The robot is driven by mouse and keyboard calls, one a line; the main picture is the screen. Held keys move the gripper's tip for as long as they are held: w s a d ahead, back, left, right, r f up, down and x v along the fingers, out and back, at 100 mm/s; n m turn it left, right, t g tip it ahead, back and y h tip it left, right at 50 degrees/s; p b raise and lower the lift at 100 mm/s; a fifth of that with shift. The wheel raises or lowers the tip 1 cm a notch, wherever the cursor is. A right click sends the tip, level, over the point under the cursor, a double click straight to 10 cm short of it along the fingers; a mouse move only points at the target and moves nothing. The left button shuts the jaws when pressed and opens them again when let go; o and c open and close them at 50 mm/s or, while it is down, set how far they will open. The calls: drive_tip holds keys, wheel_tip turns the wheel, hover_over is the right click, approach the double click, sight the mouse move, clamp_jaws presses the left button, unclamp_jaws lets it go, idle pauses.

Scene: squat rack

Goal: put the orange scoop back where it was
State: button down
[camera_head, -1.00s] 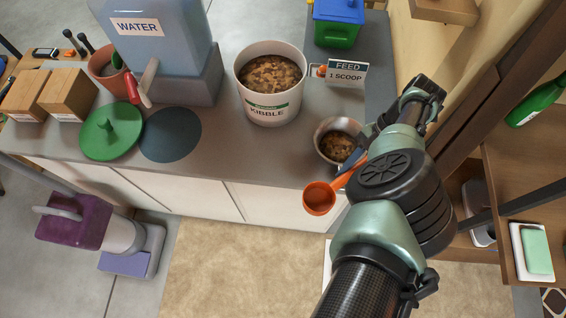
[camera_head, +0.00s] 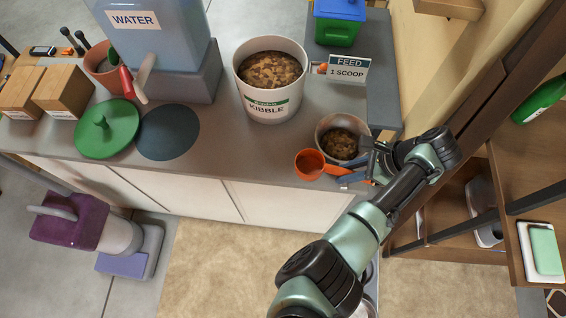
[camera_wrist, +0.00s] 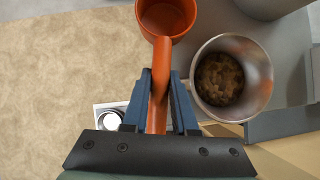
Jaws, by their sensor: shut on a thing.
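The orange scoop (camera_head: 311,163) is at the counter's front edge in the head view, its cup open side up and looking empty. My gripper (camera_head: 352,172) is shut on the scoop's handle. In the wrist view my gripper (camera_wrist: 160,98) has its fingers on both sides of the orange handle, with the scoop cup (camera_wrist: 166,14) beyond the tips. A metal bowl (camera_head: 324,128) with kibble in it stands right beside the scoop. The white kibble bucket (camera_head: 270,106) stands behind, filled with kibble.
A sign reading "FEED 1 SCOOP" (camera_head: 347,69) stands right of the bucket. A wooden shelf unit (camera_head: 500,170) stands at right.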

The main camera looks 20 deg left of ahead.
sight(307, 167)
drive_tip(key=s+a+m+t, duration=0.1)
drive_tip(key=a+m, duration=0.1)
drive_tip(key=a, duration=0.1)
drive_tip(key=a+r+m+t+b, duration=0.1)
drive_tip(key=a+m, duration=0.1)
drive_tip(key=s+a+r+m+t, duration=0.1)
drive_tip(key=a+m, duration=0.1)
drive_tip(key=a, duration=0.1)
drive_tip(key=shift+s+a+m+t+h+b, duration=0.3)
drive_tip(key=shift+s+m+h+b, duration=0.05)
drive_tip(key=shift+m+h+b, duration=0.05)
drive_tip(key=shift+a+f, duration=0.15)
drive_tip(key=shift+f, duration=0.1)
wheel_tip(307, 167, down, 9)
drive_tip(key=shift+f+b, duration=0.15)
drive_tip(key=shift+b, duration=0.35)
drive_tip(key=c, duration=0.7)
unclamp_jaws()
